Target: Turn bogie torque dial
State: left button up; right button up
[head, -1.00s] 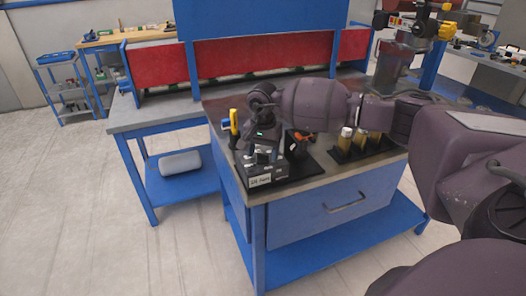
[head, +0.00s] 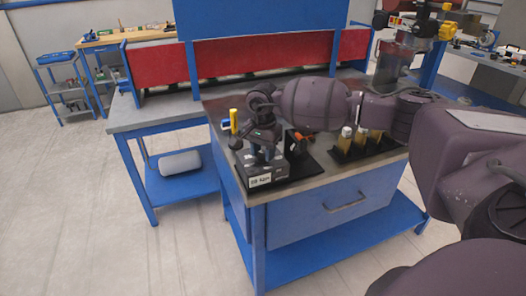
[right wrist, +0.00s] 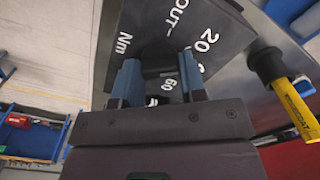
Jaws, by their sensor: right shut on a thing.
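The torque dial unit (head: 266,178) is a dark box with a white label on its front, near the front left corner of the blue workbench. Its label is too small to read surely. My right gripper (head: 264,156) points down onto it from above. In the right wrist view, the two fingers of my right gripper (right wrist: 160,84) are closed on the dark dial knob (right wrist: 160,70). White markings, including "20", "60", "OUT" and "Nm", show on the unit's face (right wrist: 190,30) around it. The fingers hide much of the knob. My left gripper is not in view.
A yellow-handled tool (head: 233,121) stands close to the left of the unit, and also shows in the right wrist view (right wrist: 292,98). An orange-and-black tool (head: 300,137) and a rack with several yellowish cylinders (head: 346,140) stand to the right. The bench's front right top is clear.

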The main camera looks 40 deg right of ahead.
jog(key=m, duration=0.2)
jog(key=shift+m, duration=0.4)
jog(key=m, duration=0.4)
jog(key=shift+r+m+p, duration=0.1)
jog(key=shift+m+p, duration=0.2)
jog(key=shift+p, duration=0.1)
jog(key=m+p, duration=0.1)
jog(key=m, duration=0.6)
jog(key=shift+m+p, duration=0.3)
jog(key=shift+p, duration=0.1)
jog(key=shift+m, duration=0.9)
jog(key=shift+m+p, duration=0.3)
jog(key=o, duration=0.9)
